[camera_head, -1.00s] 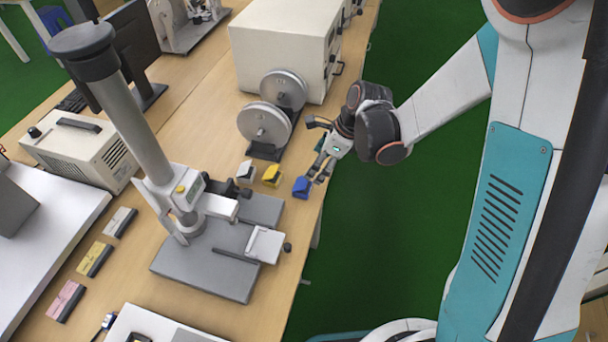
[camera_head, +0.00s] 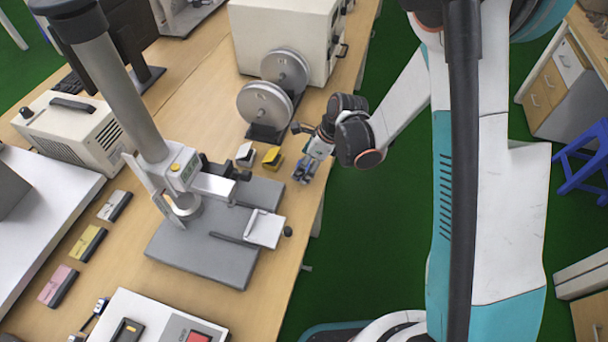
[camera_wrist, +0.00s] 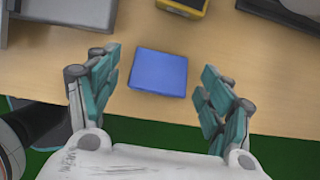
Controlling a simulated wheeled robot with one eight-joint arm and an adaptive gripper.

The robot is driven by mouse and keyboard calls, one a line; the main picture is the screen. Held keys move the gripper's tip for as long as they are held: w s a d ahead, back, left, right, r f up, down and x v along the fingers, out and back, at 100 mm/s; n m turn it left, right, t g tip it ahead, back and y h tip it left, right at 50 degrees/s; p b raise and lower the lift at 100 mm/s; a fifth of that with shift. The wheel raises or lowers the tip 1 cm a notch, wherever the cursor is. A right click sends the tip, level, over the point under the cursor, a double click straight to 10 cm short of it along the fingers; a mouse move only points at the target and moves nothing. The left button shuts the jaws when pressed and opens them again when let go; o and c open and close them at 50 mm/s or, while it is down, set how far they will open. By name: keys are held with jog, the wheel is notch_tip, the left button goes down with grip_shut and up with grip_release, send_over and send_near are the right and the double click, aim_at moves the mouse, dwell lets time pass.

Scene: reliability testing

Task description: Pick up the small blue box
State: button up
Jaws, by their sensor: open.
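The small blue box (camera_wrist: 158,72) lies flat on the wooden table near its edge in the wrist view. My gripper (camera_wrist: 160,92) is open, with one teal-padded finger to the left of the box and one to the right. Both fingers are apart from the box, which lies between and slightly beyond the fingertips. In the head view my gripper (camera_head: 304,171) is over the table's right edge and hides most or all of the blue box.
A yellow box (camera_head: 272,158) and a white box (camera_head: 246,153) stand left of my gripper. Two grey discs (camera_head: 265,104) on a stand are behind. A grey test stand base (camera_head: 215,240) is in front left. Green floor is open beyond the table edge.

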jog(key=shift+x, duration=0.95)
jog(key=shift+r, duration=0.1)
jog(key=c, duration=1.1)
jog(key=shift+c, duration=0.2)
